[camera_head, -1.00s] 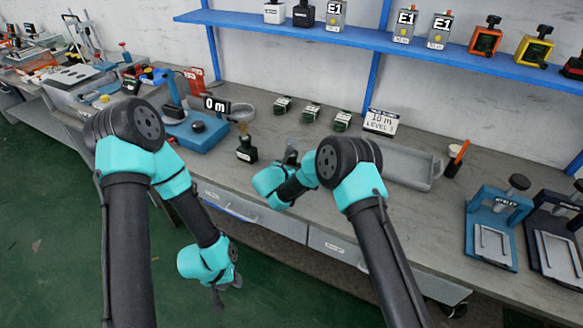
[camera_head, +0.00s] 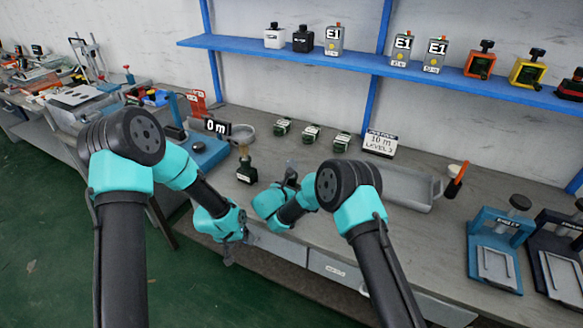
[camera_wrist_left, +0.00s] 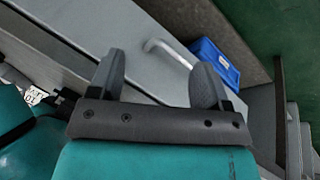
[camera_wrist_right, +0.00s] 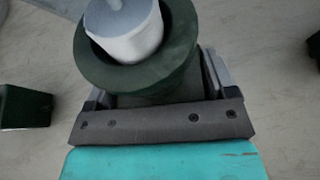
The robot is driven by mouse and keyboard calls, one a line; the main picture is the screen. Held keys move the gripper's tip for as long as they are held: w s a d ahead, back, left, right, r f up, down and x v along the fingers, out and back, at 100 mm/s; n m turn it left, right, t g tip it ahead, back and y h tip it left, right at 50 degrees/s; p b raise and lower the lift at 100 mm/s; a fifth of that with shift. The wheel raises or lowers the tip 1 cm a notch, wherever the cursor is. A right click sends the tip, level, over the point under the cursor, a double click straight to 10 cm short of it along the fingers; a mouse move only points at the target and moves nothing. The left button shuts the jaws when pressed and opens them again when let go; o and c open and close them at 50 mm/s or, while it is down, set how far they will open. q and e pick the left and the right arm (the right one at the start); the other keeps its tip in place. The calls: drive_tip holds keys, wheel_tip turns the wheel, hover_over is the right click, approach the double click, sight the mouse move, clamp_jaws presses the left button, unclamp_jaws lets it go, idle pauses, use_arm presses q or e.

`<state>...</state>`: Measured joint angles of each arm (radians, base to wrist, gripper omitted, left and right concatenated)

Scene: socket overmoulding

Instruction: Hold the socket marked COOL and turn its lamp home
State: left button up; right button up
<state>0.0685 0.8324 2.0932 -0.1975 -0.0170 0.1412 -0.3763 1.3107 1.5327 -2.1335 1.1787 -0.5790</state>
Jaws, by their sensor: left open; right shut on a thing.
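My right gripper (camera_head: 289,178) is shut on a dark green socket (camera_wrist_right: 175,70) with a wide round collar. A white cylinder with a thin stem (camera_wrist_right: 128,38) sits in the collar, tilted in this view. No COOL marking is readable on the held socket. A dark green block with a white label and a brownish neck (camera_head: 246,170) stands just left of the right gripper in the head view; I cannot tell if it is the held one. My left gripper (camera_head: 230,252) is open and empty, low by the bench front; its spread fingers show in the left wrist view (camera_wrist_left: 158,85).
Several small green sockets (camera_head: 312,133) stand further back on the bench. A blue stand (camera_head: 205,150) is at left, a grey tray (camera_head: 405,190) at right. Drawer fronts with a handle (camera_wrist_left: 165,50) lie before the left gripper. A blue shelf (camera_head: 460,78) runs above.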

use_arm(q)
drive_tip(key=w+a+r+t+y, duration=0.1)
drive_tip(key=w+r+t, duration=0.1)
drive_tip(key=w+r, duration=1.15)
wheel_tip(320, 180, up, 16)
drive_tip(key=n+g+y, duration=0.2)
drive_tip(key=g+y, duration=0.1)
drive_tip(key=g, duration=0.2)
hover_over(291, 160)
drive_tip(key=shift+w+d, duration=0.1)
drive_tip(key=shift+f, duration=0.2)
wheel_tip(291, 160, down, 12)
drive_tip(key=shift+r, duration=0.1)
drive_tip(key=c, duration=0.9)
